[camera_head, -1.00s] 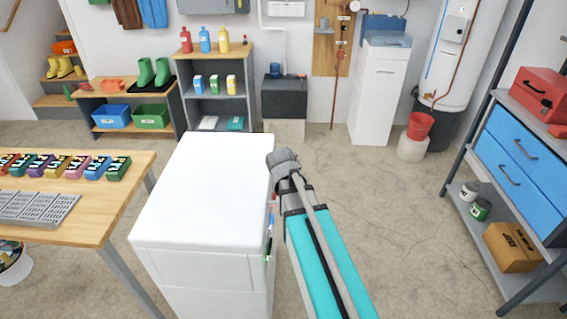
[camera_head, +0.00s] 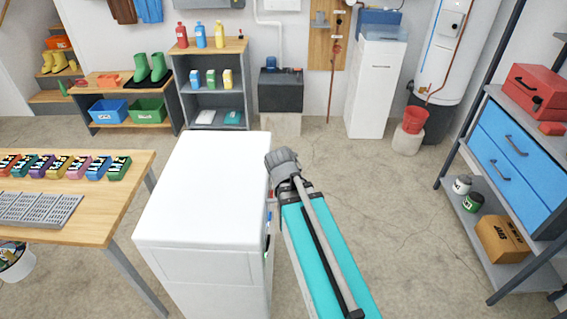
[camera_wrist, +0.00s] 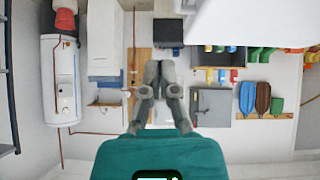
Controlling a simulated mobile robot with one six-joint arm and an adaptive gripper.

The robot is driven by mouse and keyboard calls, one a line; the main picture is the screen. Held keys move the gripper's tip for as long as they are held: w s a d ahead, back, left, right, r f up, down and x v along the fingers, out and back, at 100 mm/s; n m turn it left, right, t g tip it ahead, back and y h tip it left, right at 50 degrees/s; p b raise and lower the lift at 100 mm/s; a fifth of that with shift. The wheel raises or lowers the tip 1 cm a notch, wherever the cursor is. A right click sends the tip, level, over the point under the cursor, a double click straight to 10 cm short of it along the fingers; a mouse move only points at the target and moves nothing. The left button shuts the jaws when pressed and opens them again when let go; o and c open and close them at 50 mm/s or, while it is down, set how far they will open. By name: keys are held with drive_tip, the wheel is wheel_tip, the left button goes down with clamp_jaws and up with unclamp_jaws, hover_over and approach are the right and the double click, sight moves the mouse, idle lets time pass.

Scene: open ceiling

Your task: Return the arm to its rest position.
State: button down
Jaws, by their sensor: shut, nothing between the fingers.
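My gripper (camera_wrist: 158,78) shows in the wrist view with its two grey fingers together and nothing between them. It points toward the wall side of the room, and that view appears upside down. In the head view my teal and grey arm reaches up from the lower right, beside the right side of the white cabinet (camera_head: 207,190). The arm's grey joint is close to the cabinet's top right edge; I cannot tell whether they touch.
A wooden table (camera_head: 108,215) with coloured boxes and a grey rack stands at left. A metal shelf (camera_head: 480,235) with blue drawers (camera_head: 515,165) stands at right. Bare floor (camera_head: 390,210) lies between the arm and that shelf. A low shelf unit (camera_head: 215,105) stands at the back.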

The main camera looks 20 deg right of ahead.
idle(0.3)
drive_tip(key=s+a+n+g+y+p, duration=0.3)
drive_tip(key=s+a+g, duration=0.5)
drive_tip(key=s, duration=0.6)
drive_tip(key=shift+a+f+n+g+y+p, duration=0.35)
drive_tip(key=shift+a+n+p, duration=0.25)
drive_tip(key=shift+a+p, duration=0.5)
drive_tip(key=shift+a, duration=0.1)
